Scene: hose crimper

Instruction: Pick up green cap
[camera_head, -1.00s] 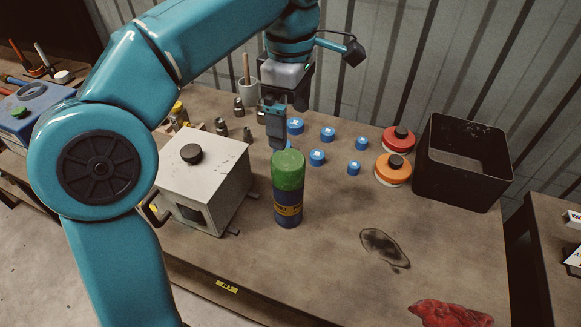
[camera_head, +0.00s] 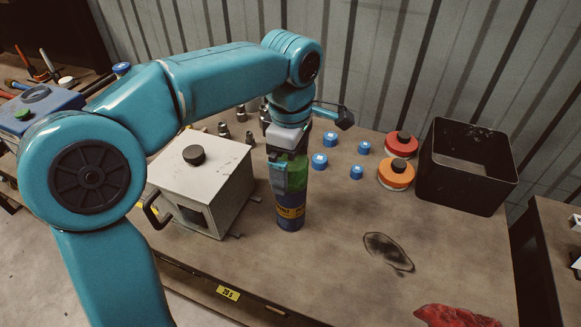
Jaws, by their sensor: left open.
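The green cap (camera_head: 297,177) sits on top of an upright blue spray can (camera_head: 290,215) with a yellow band, standing on the workbench right of the white box. My left gripper (camera_head: 288,178) points down at the cap, with one finger in front of it. The jaws are open, and the other finger is hidden behind the cap or the hand. I cannot tell whether the finger touches the cap. My right gripper is not in view.
A white box (camera_head: 205,175) with a black knob stands close left of the can. Blue caps (camera_head: 320,161), red and orange round containers (camera_head: 396,172) and a black bin (camera_head: 468,175) stand to the right. The bench (camera_head: 335,265) in front is mostly clear, with a dark stain and a red cloth (camera_head: 455,316).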

